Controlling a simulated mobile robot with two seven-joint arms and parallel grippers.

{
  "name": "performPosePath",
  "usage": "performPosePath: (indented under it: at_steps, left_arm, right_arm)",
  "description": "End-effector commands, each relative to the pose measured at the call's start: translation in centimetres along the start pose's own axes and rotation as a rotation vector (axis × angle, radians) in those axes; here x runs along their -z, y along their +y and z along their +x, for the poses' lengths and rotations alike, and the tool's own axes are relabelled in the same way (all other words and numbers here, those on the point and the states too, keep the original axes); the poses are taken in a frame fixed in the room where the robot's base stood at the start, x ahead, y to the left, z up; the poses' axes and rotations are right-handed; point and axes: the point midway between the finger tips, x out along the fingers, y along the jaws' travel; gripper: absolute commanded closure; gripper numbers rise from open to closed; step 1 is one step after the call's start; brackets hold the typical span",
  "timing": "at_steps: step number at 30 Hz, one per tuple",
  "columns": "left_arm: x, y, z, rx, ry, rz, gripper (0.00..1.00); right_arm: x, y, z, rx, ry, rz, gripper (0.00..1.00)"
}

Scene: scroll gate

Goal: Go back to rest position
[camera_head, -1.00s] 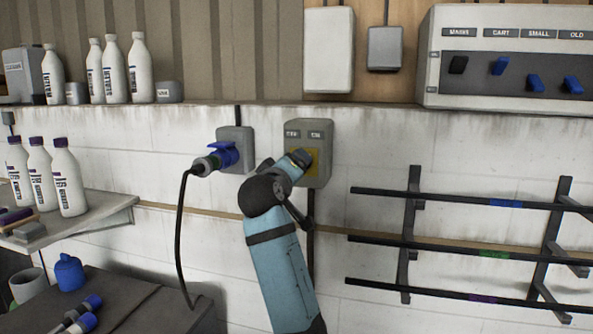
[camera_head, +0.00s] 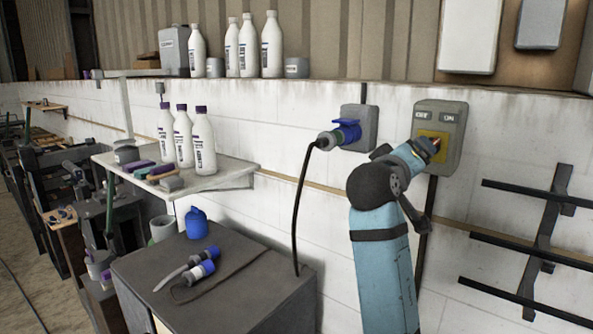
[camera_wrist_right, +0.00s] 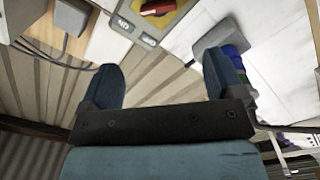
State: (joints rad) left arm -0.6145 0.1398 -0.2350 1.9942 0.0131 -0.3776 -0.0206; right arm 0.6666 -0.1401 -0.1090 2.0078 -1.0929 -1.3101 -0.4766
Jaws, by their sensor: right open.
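My right gripper (camera_head: 428,147) is at the front of the grey switch box (camera_head: 455,122), in front of its yellow plate. In the right wrist view my right gripper (camera_wrist_right: 165,82) has its two blue-grey fingers wide apart with nothing between them. Beyond the fingertips, at the top of that view, is a red switch handle (camera_wrist_right: 157,7) on the yellow plate. The fingers look apart from the handle there. My right forearm covers part of the wall below the box. My left gripper is in neither view.
A blue plug (camera_head: 346,132) sits in a wall socket left of the box, its black cable hanging to a dark cabinet (camera_head: 240,300). A shelf (camera_head: 232,172) holds several bottles. Black rack bars (camera_head: 520,240) stick out at right.

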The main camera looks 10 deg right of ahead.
Motion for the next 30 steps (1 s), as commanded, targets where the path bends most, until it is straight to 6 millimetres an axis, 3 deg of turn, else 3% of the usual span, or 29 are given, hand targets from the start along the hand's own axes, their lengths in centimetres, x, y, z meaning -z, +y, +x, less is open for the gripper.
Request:
performPosePath:
  at_steps: [2,5,10,14,18,21,25,30]
  left_arm:
    - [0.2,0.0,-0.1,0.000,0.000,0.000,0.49]
    - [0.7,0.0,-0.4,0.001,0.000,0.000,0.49]
    - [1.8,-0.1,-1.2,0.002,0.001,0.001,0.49]
    - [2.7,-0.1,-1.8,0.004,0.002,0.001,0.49]
    - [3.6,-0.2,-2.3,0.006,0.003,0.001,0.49]
    - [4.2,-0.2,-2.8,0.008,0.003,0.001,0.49]
    - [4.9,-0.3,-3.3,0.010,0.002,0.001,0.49]
    - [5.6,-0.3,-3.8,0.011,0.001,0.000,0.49]
  right_arm:
    - [-0.5,-1.1,0.1,0.018,0.011,-0.011,0.13]
    - [-1.9,-4.3,0.2,0.074,0.053,-0.037,0.13]
    - [-7.1,-13.4,-1.0,0.268,0.160,-0.066,0.13]
    - [-12.7,-20.0,-3.7,0.451,0.220,-0.048,0.13]
    - [-19.6,-25.5,-8.2,0.657,0.243,0.008,0.13]
    - [-25.0,-28.2,-12.2,0.804,0.230,0.071,0.13]
    - [-32.0,-30.1,-18.1,0.980,0.174,0.177,0.13]
    - [-39.3,-30.1,-24.9,1.145,0.068,0.322,0.13]
